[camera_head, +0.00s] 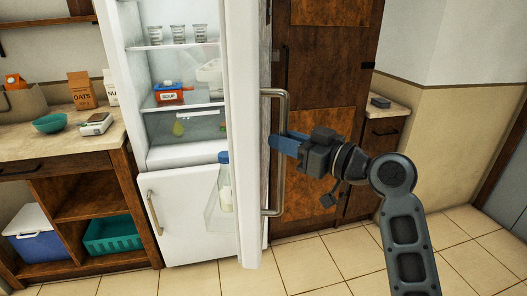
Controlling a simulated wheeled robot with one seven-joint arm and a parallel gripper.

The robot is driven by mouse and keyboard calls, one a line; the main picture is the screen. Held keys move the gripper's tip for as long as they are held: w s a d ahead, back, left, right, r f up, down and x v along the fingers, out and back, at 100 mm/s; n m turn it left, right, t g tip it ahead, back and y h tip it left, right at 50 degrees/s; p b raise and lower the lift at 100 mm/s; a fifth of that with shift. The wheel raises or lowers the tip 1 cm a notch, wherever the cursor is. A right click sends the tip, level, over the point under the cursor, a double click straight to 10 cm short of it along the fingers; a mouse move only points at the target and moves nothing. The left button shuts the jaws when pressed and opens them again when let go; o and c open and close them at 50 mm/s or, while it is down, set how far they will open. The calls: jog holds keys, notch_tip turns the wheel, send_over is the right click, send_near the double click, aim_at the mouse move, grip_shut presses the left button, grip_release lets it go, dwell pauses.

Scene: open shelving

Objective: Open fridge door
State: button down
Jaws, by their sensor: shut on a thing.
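The white fridge (131,70) stands at centre left with its upper compartment exposed. Its upper door (246,120) is swung wide open, pointing toward me and seen nearly edge-on. A long vertical metal handle (283,185) is on the door's outer face, at its right. My gripper (284,144) reaches in from the right and its blue fingers are shut on the handle at about mid height. The far finger is partly hidden. The lower fridge door (190,220) is shut.
A bottle (225,185) stands in the open door's shelf. A counter (60,142) with a teal bowl (49,123) is at left. Wooden cabinets (325,90) stand behind the door. Tiled floor at lower right is clear.

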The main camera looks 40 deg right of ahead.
jog(key=s+d+n+g+y+b, duration=0.1)
jog(key=s+d, duration=0.4)
jog(key=d, duration=0.7)
jog(key=shift+s+d+n+g+y+b, duration=0.2)
jog(key=shift+d+n+g+y+b, duration=0.15)
jog(key=shift+n+y+b, duration=0.8)
jog(key=shift+r+m+y, duration=0.1)
jog(key=shift+m+y, duration=0.15)
jog(key=shift+y, duration=0.2)
jog(key=c, duration=1.1)
grip_release()
jog(key=shift+w, duration=0.15)
jog(key=b+v, duration=0.1)
jog(key=v, duration=0.7)
